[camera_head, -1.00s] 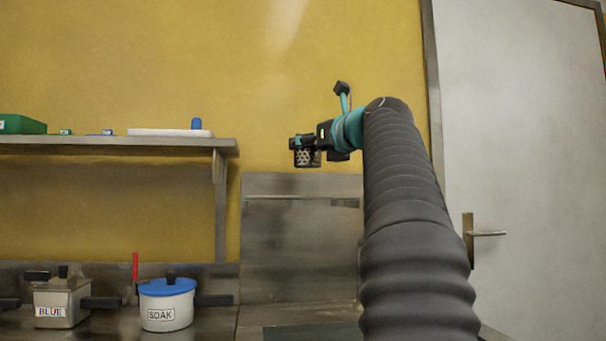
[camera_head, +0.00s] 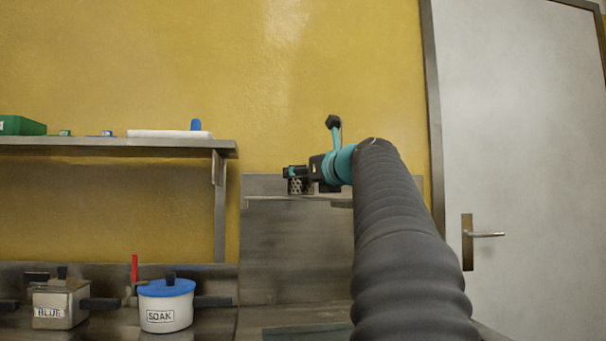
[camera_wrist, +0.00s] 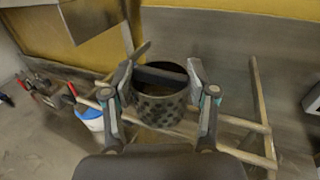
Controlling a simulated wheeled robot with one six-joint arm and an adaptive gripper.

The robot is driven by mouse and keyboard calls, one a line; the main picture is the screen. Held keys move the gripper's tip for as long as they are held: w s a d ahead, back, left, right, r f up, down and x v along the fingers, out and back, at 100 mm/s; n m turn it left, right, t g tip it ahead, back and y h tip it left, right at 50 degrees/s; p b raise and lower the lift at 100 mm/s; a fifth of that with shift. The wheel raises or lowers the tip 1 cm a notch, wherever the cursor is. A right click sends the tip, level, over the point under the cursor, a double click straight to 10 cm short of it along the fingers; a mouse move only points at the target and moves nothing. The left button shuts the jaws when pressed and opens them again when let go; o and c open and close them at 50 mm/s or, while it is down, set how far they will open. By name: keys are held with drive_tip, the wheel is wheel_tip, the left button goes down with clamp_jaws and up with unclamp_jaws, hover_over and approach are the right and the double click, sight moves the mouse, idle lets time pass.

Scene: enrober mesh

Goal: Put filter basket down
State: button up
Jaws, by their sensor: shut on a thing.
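The filter basket (camera_wrist: 163,108) is a dark, perforated metal cup with a bar across its open top. In the wrist view it hangs upright between the fingers of my gripper (camera_wrist: 160,85), which is shut on it. In the head view the basket (camera_head: 301,186) shows small under my gripper (camera_head: 297,174), in front of the upper edge of the metal back panel. It is in the air, well above the counter. The exact finger contact is too small to tell in the head view.
A white pot labelled SOAK with a blue lid (camera_head: 166,305) and a metal container labelled BLUE (camera_head: 60,303) stand on the counter at lower left. A wall shelf (camera_head: 110,145) is at left. A metal frame (camera_wrist: 245,125) lies below the basket in the wrist view.

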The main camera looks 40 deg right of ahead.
drive_tip(key=shift+f, duration=0.15)
drive_tip(key=o, duration=1.3)
drive_tip(key=shift+s, duration=0.15)
drive_tip(key=s, duration=0.4)
drive_tip(key=s+b, duration=0.1)
drive_tip(key=s, duration=0.6)
drive_tip(key=shift+s+a, duration=0.3)
drive_tip(key=shift+s, duration=0.1)
